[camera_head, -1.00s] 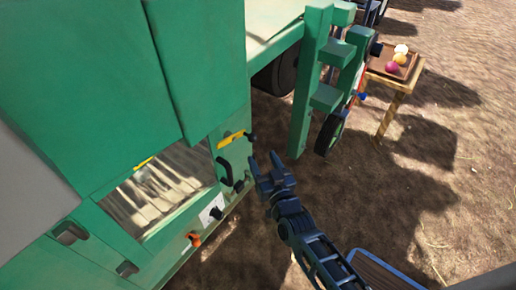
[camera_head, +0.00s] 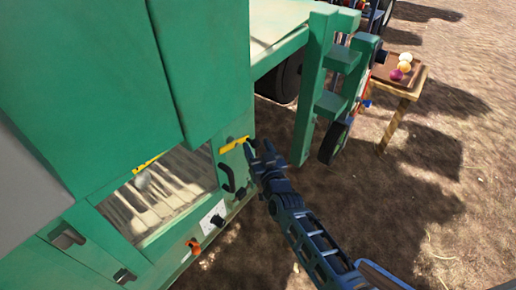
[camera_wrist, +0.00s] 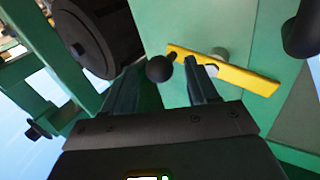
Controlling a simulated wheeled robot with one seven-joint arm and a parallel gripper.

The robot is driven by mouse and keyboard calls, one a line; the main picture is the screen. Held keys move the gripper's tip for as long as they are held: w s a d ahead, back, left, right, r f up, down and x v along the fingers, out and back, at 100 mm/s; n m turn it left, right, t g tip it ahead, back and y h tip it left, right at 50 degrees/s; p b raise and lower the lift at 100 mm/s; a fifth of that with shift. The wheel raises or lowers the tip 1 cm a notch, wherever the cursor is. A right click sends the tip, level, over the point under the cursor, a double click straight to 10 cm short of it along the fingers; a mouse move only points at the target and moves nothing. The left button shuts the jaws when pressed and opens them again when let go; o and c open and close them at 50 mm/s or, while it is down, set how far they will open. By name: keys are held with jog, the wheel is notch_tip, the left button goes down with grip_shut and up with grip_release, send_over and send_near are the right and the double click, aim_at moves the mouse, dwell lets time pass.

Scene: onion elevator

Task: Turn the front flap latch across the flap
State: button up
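A yellow latch bar (camera_head: 234,145) is on the green machine's front, at the right of the slatted opening, with a black ball knob at its right end. In the wrist view the yellow bar (camera_wrist: 235,72) lies slightly tilted across a pale round pivot, and the black knob (camera_wrist: 160,68) shows between my fingertips. My gripper (camera_head: 258,154) is open at the knob, one finger on each side. I cannot tell whether a finger touches it. Another yellow latch (camera_head: 146,162) sits at the upper left of the opening.
A black curved handle (camera_head: 227,178) is just below the latch. An orange knob (camera_head: 194,246) and a white dial plate (camera_head: 212,218) are lower. A green post frame (camera_head: 315,90) stands right of my gripper. A wooden table (camera_head: 408,88) holds onions. Open ground lies at right.

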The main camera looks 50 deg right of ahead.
jog(key=c, duration=1)
jog(key=shift+r+n+t+h+b, duration=0.15)
jog(key=shift+n+t+h+b, duration=0.25)
jog(key=shift+n+b, duration=0.6)
jog(key=shift+d+r+n+t+b, duration=0.15)
jog(key=shift+r+n+t+b, duration=0.15)
jog(key=shift+r+n+t, duration=0.25)
jog(key=shift+f, duration=0.1)
jog(key=o, duration=1)
jog(key=shift+p+v, duration=0.95)
jog(key=shift+v, duration=3)
